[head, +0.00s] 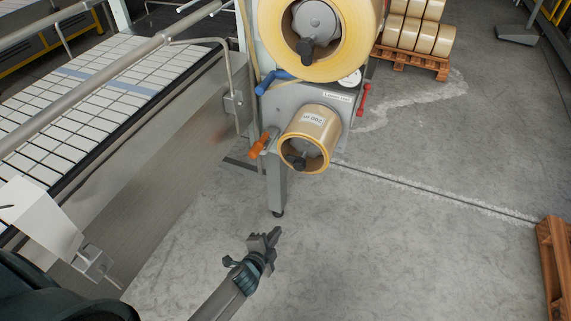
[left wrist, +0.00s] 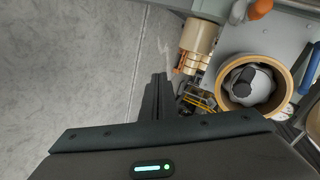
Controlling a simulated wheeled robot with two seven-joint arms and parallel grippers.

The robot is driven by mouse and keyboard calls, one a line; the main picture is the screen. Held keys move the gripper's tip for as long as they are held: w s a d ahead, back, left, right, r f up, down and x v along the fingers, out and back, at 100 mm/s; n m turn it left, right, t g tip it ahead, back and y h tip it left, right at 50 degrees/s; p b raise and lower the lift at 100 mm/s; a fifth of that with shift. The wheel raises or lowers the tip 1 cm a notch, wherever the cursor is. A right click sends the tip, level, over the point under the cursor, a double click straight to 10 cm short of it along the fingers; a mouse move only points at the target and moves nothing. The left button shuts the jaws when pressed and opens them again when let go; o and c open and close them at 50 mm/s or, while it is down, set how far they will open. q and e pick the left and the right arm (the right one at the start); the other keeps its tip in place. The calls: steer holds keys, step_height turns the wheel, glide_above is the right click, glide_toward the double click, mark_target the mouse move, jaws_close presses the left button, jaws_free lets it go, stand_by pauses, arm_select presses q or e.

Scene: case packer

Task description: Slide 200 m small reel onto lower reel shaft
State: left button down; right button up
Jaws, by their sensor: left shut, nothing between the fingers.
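The 200 m small reel (head: 318,124) is a tan tape roll with a label reading "200 m". It sits around the lower reel shaft (head: 297,159), whose grey hub and black knob show inside the ring. I cannot tell how far on it sits. The reel also shows end-on in the left wrist view (left wrist: 225,93), right of the fingers. My left gripper (head: 273,238) is shut and empty, below the reel and apart from it; its closed fingers show in the left wrist view (left wrist: 160,85). My right gripper is not in view.
A larger yellow reel (head: 359,49) hangs above. An orange handle (head: 260,147), a blue handle (head: 273,82) and a red handle (head: 364,98) flank the small reel. A conveyor (head: 75,92) runs at left. Stacked reels (head: 423,33) stand on a pallet behind.

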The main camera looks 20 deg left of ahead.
arm_select(q)
steer(key=w+r+m+t, duration=0.2)
steer(key=w+r, duration=0.1)
steer(key=r, duration=1)
steer(key=w+r+m+t+p, duration=0.1)
steer(key=w+r+m+t, duration=0.1)
steer(key=r, duration=1)
steer(key=shift+w+d+r+m+t+p, duration=0.4)
steer(key=shift+w+t, duration=0.2)
steer(key=shift+w, duration=0.45)
steer(key=shift+w, duration=0.2)
steer(key=w+b, duration=0.1)
steer(key=w, duration=0.6)
steer(key=shift+w+d, duration=0.25)
steer(key=shift+w, duration=0.05)
